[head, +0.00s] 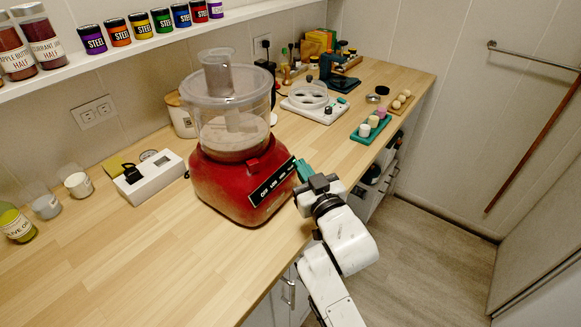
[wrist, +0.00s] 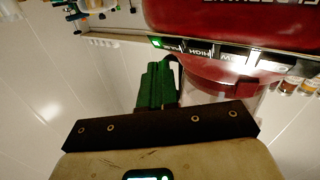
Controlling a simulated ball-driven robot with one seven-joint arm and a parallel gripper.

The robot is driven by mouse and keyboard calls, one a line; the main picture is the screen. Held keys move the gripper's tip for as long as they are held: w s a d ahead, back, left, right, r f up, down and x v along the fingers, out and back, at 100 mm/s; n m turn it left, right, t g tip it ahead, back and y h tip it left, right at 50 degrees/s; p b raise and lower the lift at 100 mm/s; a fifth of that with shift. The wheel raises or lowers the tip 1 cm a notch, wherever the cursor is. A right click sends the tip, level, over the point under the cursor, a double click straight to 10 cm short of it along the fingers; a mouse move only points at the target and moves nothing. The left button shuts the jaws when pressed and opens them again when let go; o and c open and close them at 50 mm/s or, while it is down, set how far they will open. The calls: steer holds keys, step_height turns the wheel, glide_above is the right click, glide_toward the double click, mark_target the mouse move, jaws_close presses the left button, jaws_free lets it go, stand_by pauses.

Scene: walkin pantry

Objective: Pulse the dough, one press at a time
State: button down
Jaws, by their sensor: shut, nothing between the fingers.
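A red food processor (head: 225,192) stands on the wooden counter. Its clear lidded bowl (head: 232,110) holds pale dough (head: 228,138) low down. A black button panel (head: 272,182) with light labels runs along its front; in the wrist view the panel (wrist: 215,52) shows a row of labelled buttons, one reading HIGH, with a green-lit one (wrist: 157,42) at the left end. My gripper (head: 303,170) has green fingers, closed together and empty, beside the panel's right end. In the wrist view the fingers (wrist: 156,85) point toward the green end. Whether they touch a button cannot be told.
A white boxy device (head: 150,177) stands left of the processor, with small cups (head: 78,184) farther left. Behind right are a white appliance (head: 315,103) and a green tray (head: 371,131) of small cups. Jars line the shelf above. The front left counter is clear.

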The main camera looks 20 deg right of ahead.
steer(key=shift+w+a+f+b, duration=0.4)
steer(key=shift+w+a+b, duration=0.1)
steer(key=shift+b, duration=0.6)
stand_by(1.9)
steer(key=shift+d, duration=0.1)
steer(key=shift+s+d+r+p, duration=0.4)
steer(key=shift+s+r+p, duration=0.1)
steer(key=shift+p, duration=0.55)
steer(key=shift+f, duration=0.1)
steer(key=shift+s+d+r+p, duration=0.7)
steer(key=shift+s+p, duration=0.15)
steer(key=shift+p, duration=1)
steer(key=shift+s+d+r+p, duration=0.6)
steer(key=shift+s+r+p, duration=0.15)
steer(key=shift+p, duration=1.05)
